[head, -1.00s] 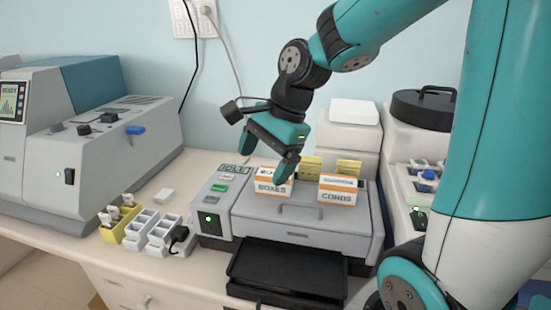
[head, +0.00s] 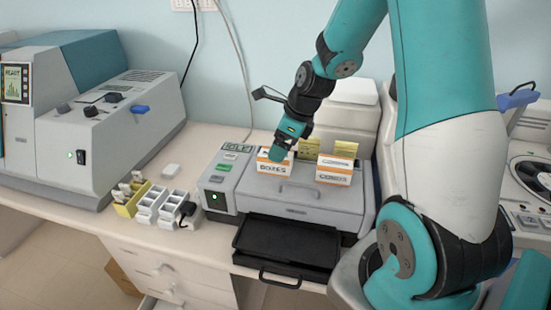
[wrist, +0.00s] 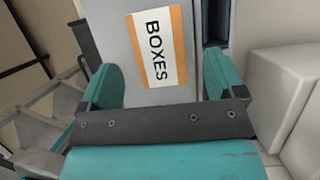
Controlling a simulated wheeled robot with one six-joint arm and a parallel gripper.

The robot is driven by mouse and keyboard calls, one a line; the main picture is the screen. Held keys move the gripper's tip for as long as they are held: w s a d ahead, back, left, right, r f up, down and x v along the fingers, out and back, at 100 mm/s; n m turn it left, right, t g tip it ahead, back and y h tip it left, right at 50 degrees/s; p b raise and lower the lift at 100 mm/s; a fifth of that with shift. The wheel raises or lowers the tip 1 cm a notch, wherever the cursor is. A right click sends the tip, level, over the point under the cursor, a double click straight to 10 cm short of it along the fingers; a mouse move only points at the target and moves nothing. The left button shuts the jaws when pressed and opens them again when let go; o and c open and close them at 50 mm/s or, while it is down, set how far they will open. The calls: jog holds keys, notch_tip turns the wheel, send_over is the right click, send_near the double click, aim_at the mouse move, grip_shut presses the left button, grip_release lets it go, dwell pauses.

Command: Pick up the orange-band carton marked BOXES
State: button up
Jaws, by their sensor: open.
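The orange-band carton marked BOXES (head: 272,168) stands on the grey lid of the slide machine, on the left of the lid. In the wrist view its white BOXES label (wrist: 158,50) with orange bands lies between the two teal fingers, with a gap on each side. My gripper (head: 281,154) is open just over the carton and hides part of its top right. It also shows open in the wrist view (wrist: 163,80), and nothing is gripped.
A second orange-band carton (head: 335,171) stands to the right on the same lid (head: 303,198). Yellow blocks (head: 307,148) are close behind. A black tray (head: 285,243) juts out in front. Small racks (head: 150,202) stand to the left.

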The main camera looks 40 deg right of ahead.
jog(key=shift+p+x, duration=1.05)
jog(key=shift+x, duration=2)
jog(key=c, duration=1)
